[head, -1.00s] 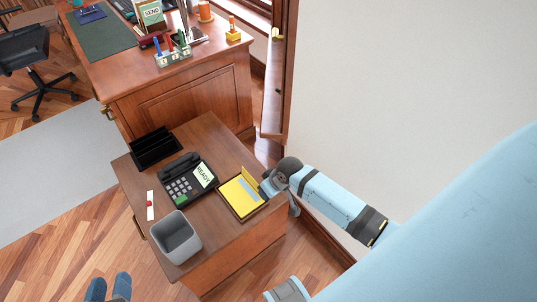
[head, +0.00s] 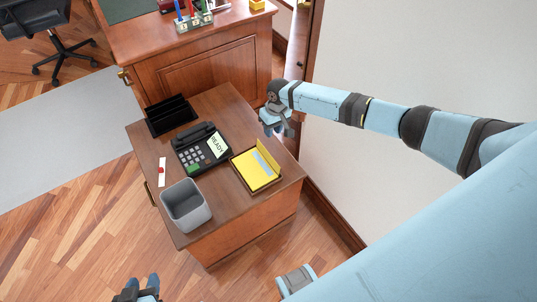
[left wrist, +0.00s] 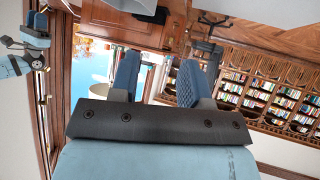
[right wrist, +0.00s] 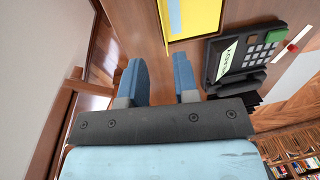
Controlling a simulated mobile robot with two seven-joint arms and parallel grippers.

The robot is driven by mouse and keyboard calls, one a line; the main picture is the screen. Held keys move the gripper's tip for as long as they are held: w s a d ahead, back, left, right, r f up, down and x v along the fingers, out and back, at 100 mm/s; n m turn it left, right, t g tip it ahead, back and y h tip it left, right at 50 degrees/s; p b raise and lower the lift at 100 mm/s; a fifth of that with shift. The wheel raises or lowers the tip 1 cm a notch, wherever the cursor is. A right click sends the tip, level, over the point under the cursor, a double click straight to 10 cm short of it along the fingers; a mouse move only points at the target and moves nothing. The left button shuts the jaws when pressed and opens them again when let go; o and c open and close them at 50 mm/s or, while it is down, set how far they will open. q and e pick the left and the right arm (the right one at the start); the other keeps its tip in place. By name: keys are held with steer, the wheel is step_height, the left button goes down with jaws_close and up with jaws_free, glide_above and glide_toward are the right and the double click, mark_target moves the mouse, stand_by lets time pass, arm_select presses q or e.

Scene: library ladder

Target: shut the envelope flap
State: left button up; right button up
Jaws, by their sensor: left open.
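The yellow envelope (head: 255,170) lies in a shallow brown tray on the small wooden side table. Its flap (head: 267,153) stands up along the right edge, and a light blue paper shows beside it. The envelope also shows at the top of the right wrist view (right wrist: 203,12), cut off by the frame. My right gripper (head: 275,127) is open and empty, behind the envelope near the table's far right edge, apart from the flap. My left gripper (head: 140,292) is open and empty, low at the bottom of the head view, away from the table.
On the side table (head: 222,205) stand a telephone (head: 200,148) reading READY, a black organiser (head: 170,114), a grey bin (head: 186,205) and a white strip with a red seal (head: 162,172). A large desk (head: 195,65) stands behind. A wall (head: 420,60) rises at right.

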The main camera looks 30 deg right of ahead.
mark_target(268, 157)
steer(key=f+b, duration=0.3)
steer(key=a+f+b, duration=0.1)
steer(key=f+b, duration=0.7)
steer(key=shift+a+f, duration=0.2)
steer(key=shift+a, duration=0.05)
steer(key=shift+f+b, duration=0.4)
steer(key=shift+b, duration=0.2)
steer(key=shift+s+a+f+b, duration=0.1)
steer(key=shift+a+f+b, duration=0.05)
steer(key=shift+f+b, duration=0.4)
steer(key=shift+r, duration=0.1)
steer(key=shift+c, duration=0.6)
arm_select(q)
steer(key=w+d+t+h, duration=0.2)
steer(key=shift+d+f+m+t, duration=0.3)
steer(key=shift+d+f+t, duration=0.05)
steer(key=shift+f+t, duration=0.05)
arm_select(e)
jaws_close()
